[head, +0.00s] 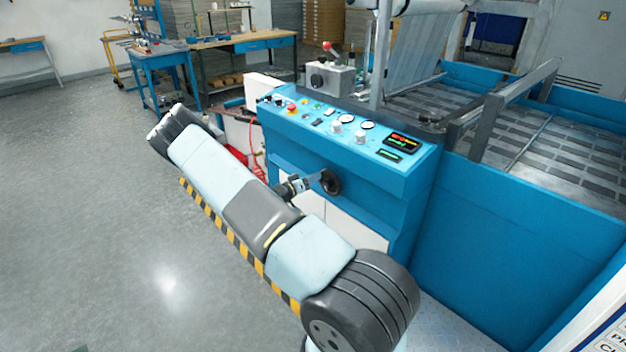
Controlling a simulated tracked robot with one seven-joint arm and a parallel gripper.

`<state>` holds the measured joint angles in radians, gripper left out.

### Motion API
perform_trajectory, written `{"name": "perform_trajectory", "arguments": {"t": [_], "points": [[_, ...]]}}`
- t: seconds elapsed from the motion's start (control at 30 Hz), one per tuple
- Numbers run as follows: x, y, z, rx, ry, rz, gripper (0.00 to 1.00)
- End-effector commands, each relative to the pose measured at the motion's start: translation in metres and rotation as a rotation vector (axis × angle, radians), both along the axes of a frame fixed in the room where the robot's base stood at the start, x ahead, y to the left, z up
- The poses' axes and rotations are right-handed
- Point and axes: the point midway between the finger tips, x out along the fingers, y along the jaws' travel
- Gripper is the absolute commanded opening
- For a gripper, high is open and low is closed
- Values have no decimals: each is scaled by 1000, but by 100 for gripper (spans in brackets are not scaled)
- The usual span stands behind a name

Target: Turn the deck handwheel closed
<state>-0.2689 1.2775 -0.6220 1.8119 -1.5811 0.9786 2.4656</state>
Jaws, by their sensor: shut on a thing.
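The deck handwheel (331,182) is a small black wheel on the front face of the blue machine console (350,205), below the control panel. My gripper (318,182) is at the handwheel's left side and is shut on it. The wrist behind the gripper is grey and partly hidden by my arm, which crosses the picture in front of the console. The finger contact is small in the picture, and the wheel's turn angle cannot be told.
The sloped control panel (312,112) above carries a red button, knobs, gauges and a lit display. A large blue roller bed (545,190) lies to the right. A red hose hangs left of the console. Open grey floor (90,200) spreads to the left; blue workbenches (165,75) stand behind.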

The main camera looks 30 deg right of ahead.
Motion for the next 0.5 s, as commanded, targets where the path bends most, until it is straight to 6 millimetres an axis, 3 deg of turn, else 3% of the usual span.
{"name": "perform_trajectory", "arguments": {"t": [0.27, 0.5], "points": [[-2, 0, -2, 2, 3, -3, 47], [-1, 0, -1, 1, 2, -2, 48]]}}
